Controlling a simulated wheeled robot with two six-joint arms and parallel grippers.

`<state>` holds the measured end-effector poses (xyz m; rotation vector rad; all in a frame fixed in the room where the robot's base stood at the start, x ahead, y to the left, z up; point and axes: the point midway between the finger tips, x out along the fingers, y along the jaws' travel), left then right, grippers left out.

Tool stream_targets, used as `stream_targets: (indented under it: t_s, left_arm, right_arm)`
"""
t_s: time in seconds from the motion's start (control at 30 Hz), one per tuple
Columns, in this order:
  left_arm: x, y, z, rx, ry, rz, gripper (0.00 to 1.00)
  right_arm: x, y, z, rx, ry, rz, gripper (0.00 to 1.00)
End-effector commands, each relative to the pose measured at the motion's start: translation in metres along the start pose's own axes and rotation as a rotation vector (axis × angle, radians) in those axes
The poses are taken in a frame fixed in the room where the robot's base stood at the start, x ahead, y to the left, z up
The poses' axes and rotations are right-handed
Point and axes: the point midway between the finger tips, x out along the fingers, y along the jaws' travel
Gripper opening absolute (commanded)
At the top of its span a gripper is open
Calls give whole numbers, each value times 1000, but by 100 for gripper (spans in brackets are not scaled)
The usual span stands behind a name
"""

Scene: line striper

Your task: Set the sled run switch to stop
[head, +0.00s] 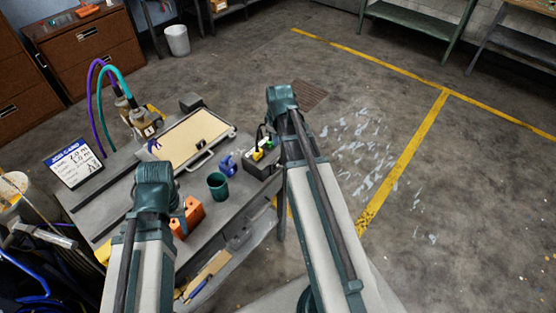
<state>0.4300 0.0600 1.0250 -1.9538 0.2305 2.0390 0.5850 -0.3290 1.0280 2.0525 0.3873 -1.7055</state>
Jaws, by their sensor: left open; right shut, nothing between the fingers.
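A small dark control box (260,169) sits at the right end of the grey bench, with yellow and green parts on top. I cannot make out which part is the sled run switch or how it is set. My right gripper (262,138) is shut and empty, just above or beside the box's far side; my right wrist partly hides it, and contact cannot be told. My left gripper (181,208) is open, mostly hidden behind its wrist, close to an orange block (188,218) on the bench's near side.
A dark green cup (217,187) and a blue object (228,164) stand between my grippers. Behind them lies a tan panel in a tray (236,128). A nozzle unit (143,123) with purple and teal hoses and a job card (74,165) are at the left. Floor at right is open.

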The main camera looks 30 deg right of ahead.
Motion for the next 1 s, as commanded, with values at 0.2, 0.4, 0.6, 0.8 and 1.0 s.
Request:
stream_targets:
  t_s: [0.2, 0.4, 0.6, 0.8, 1.0]
  left_arm:
    - [2, 0, 0, 0, 0, 0, 41]
    - [14, 1, -1, -1, 0, 0, 41]
    - [37, 4, -2, -1, 0, 0, 41]
    - [65, 6, -4, -2, 0, 0, 41]
    - [93, 9, -6, -2, 0, 0, 41]
  right_arm:
    - [2, 0, 0, 0, 0, 0, 0]
    - [15, -1, 0, 0, 0, 0, 0]
    - [38, -1, 0, 0, 0, 0, 0]
    - [67, -1, 0, 0, 0, 0, 0]
    - [96, -1, 0, 0, 0, 0, 0]
